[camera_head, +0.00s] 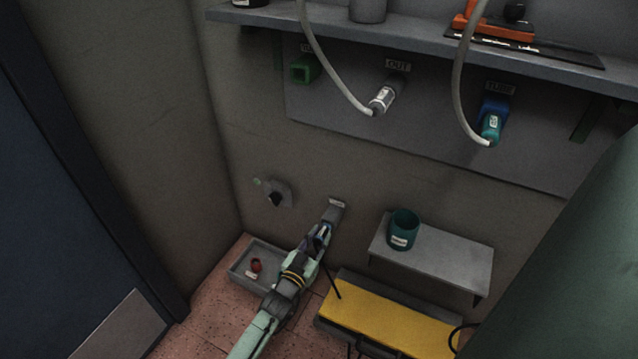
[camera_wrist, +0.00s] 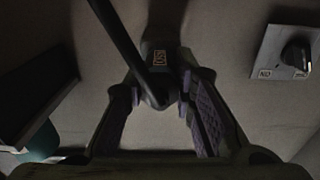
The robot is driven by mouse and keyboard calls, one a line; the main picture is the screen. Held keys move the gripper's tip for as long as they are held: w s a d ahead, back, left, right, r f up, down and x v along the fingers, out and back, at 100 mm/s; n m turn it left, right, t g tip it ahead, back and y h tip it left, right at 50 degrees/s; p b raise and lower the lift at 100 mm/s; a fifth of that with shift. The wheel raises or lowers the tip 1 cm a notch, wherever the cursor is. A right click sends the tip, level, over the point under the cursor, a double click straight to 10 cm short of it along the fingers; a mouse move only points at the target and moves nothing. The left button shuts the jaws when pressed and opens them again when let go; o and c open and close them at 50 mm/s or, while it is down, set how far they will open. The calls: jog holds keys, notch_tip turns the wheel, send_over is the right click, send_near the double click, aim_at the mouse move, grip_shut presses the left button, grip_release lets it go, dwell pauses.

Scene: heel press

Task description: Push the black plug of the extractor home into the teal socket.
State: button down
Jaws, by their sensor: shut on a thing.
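My gripper (camera_head: 322,232) is low at the back wall, pointing at a small labelled dark housing (camera_head: 336,206). In the wrist view my two purple-padded fingers (camera_wrist: 162,90) stand either side of the black plug (camera_wrist: 160,94), and I am shut on it. A black cable (camera_wrist: 122,42) runs up from the plug to the picture's top. The labelled housing (camera_wrist: 162,56) lies straight beyond the plug and looks dark grey; no teal shows on it. I cannot tell how deep the plug sits, as the fingers and cable hide the joint.
A switch plate with a black knob (camera_wrist: 296,54) is on the wall to the right in the wrist view. A small shelf (camera_head: 462,260) with a teal cup (camera_head: 403,230), a yellow-topped case (camera_head: 390,318) and a grey tray (camera_head: 242,270) are near my arm.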

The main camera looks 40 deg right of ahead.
dwell(0.7)
jog(key=shift+p+v, duration=0.9)
jog(key=shift+v, duration=1.6)
